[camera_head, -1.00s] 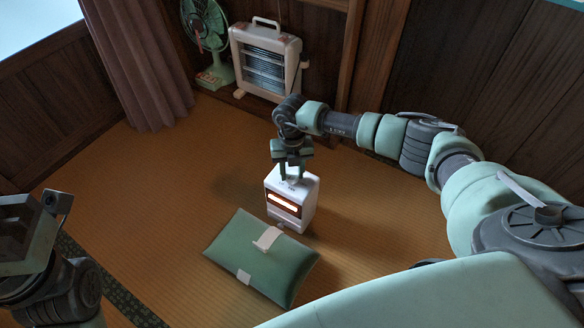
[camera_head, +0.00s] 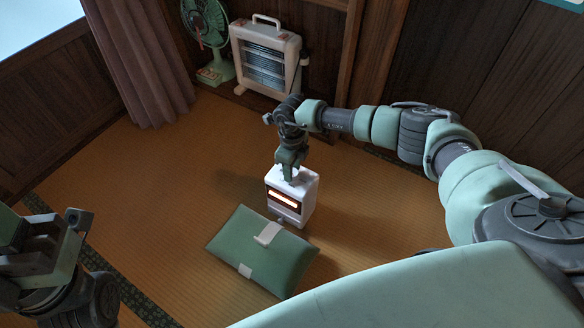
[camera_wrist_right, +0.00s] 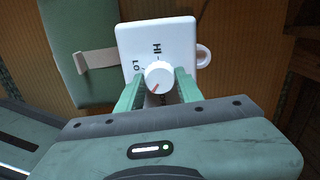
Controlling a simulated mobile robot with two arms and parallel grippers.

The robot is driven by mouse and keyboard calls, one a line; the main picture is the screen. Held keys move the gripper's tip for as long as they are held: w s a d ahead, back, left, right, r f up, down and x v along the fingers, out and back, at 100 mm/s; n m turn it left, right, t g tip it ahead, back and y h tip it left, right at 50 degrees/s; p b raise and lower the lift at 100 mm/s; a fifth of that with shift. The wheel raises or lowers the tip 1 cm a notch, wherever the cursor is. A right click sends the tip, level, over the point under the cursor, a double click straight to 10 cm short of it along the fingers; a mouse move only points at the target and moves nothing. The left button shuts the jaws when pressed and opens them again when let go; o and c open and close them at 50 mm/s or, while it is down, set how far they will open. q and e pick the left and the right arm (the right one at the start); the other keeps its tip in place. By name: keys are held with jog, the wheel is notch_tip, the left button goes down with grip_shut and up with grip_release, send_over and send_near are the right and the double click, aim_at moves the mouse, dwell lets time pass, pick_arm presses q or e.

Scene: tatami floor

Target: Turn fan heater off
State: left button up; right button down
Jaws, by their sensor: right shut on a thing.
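The fan heater (camera_head: 306,205) is a small white box standing upright on the tatami in the head view. Its front slot glows orange. In the right wrist view its white top (camera_wrist_right: 180,38) has a round knob (camera_wrist_right: 158,75) with a red-orange mark pointing down and left, and "HI" and "LO" lettering beside it. My right gripper (camera_head: 288,172) is over the top, and its two green fingers (camera_wrist_right: 158,88) are shut on the knob from both sides. Any lettering below the knob is mostly hidden. My left gripper (camera_head: 45,245) is at the lower left, away from the heater; its jaw opening is unclear.
A green cushion (camera_head: 240,240) with pale straps lies right in front of the heater. A larger white electric heater (camera_head: 290,48) and a green fan (camera_head: 219,68) stand at the back wall, with a curtain (camera_head: 145,60) to their left. Open tatami lies left of the heater.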

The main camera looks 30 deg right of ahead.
jog(key=n, duration=0.6)
jog(key=shift+d, duration=0.1)
jog(key=shift+n, duration=0.9)
jog(key=c, duration=0.9)
grip_release()
